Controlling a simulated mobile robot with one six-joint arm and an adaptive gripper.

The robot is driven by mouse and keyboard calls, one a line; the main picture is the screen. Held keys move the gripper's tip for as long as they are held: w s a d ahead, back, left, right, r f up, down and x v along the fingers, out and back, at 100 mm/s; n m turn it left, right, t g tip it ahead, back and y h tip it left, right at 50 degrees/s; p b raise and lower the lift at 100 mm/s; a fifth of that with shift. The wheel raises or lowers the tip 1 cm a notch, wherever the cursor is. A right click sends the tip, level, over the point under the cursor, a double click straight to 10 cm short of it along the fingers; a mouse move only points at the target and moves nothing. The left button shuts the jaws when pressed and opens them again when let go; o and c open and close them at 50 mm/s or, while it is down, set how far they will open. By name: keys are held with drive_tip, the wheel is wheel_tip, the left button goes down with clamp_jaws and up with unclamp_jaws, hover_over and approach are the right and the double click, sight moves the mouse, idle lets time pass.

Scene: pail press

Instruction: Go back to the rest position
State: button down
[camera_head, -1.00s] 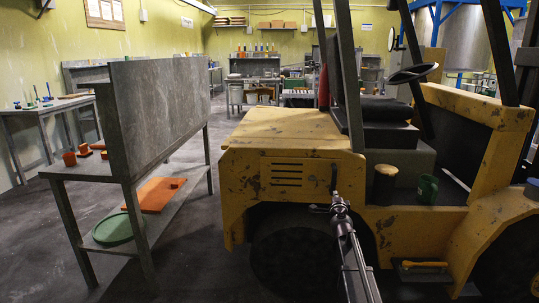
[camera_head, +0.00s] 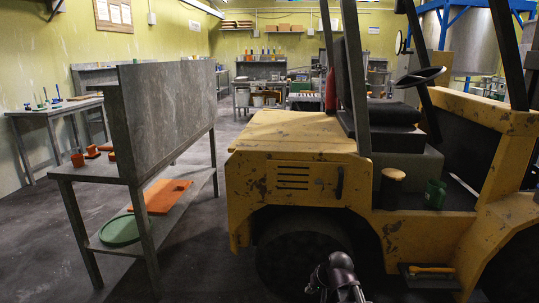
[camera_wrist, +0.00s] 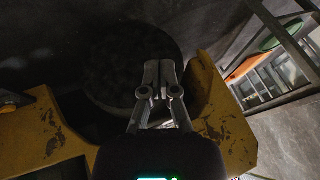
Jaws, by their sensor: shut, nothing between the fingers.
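My gripper (camera_wrist: 158,92) shows in the wrist view with its two fingers close together and nothing between them. In the wrist view the gripper appears over the dark wheel (camera_wrist: 125,60), with yellow body panels to both sides. I cannot tell the gap between them.
A grey bench (camera_head: 175,115) with a tall back panel stands left. Its lower shelf holds an orange board (camera_head: 160,196) and a green round tray (camera_head: 120,231). A wooden-topped canister (camera_head: 393,182) and green mug (camera_head: 434,194) stand on the forklift step. Floor between bench and forklift is clear.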

drive_tip(key=s+d+f+n+g+h, duration=0.1)
drive_tip(key=s+d+g+h, duration=0.1)
drive_tip(key=s, duration=0.4)
drive_tip(key=s+d+f+g+h, duration=0.1)
drive_tip(key=s+d+g+h, duration=0.15)
drive_tip(key=s, duration=0.35)
wheel_tip(320, 180, up, 30)
drive_tip(key=p, duration=3)
drive_tip(key=shift+a+y, duration=0.2)
drive_tip(key=shift+y, duration=0.25)
